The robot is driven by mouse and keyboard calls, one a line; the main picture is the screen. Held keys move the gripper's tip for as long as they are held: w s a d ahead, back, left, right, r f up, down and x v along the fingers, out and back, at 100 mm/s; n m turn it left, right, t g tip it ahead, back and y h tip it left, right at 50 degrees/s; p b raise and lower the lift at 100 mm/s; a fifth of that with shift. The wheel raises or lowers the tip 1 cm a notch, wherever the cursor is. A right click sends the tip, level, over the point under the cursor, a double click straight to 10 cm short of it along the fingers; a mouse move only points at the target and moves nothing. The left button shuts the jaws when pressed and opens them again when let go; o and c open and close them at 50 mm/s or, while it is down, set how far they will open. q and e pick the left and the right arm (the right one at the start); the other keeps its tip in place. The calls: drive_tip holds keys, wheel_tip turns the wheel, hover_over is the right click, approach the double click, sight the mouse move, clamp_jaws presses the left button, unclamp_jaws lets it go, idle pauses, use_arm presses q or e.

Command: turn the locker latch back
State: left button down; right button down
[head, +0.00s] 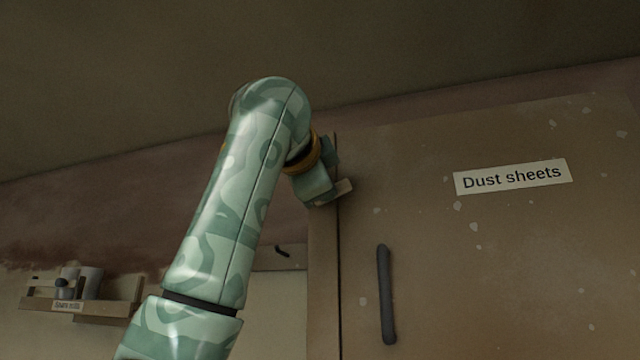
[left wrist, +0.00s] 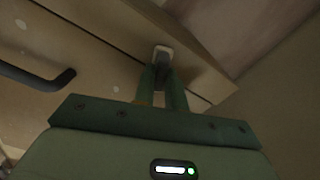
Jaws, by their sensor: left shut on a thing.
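The locker door (head: 470,260) is brown, with a "Dust sheets" label (head: 512,177) and a dark upright handle (head: 386,295). The latch (head: 343,189) is a small pale piece at the door's left edge, by the seam with the frame. It slants across the seam in the head view, partly hidden by my left gripper (head: 325,186). In the left wrist view, the latch (left wrist: 163,52) shows between the green fingertips of my left gripper (left wrist: 163,75), which is shut on it. The handle (left wrist: 40,80) also shows there. My right gripper is not in view.
A small wooden shelf (head: 110,309) with cups and a label is on the wall at the lower left. A dark hook (head: 282,251) sits on the wall behind my left arm. The space before the door's right part is clear.

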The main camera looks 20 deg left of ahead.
use_arm(q)
drive_tip(key=shift+d+f+m, duration=0.1)
drive_tip(key=shift+f+m, duration=0.05)
drive_tip(key=shift+m, duration=0.9)
drive_tip(key=shift+f+m, duration=0.15)
drive_tip(key=shift+m, duration=0.9)
drive_tip(key=c, duration=1.4)
unclamp_jaws()
drive_tip(key=shift+c, duration=0.2)
drive_tip(key=shift+s, duration=0.1)
drive_tip(key=s+b, duration=0.6)
drive_tip(key=s, duration=1)
drive_tip(key=shift+a+b, duration=0.2)
drive_tip(key=shift+b, duration=0.1)
drive_tip(key=shift+f, duration=0.1)
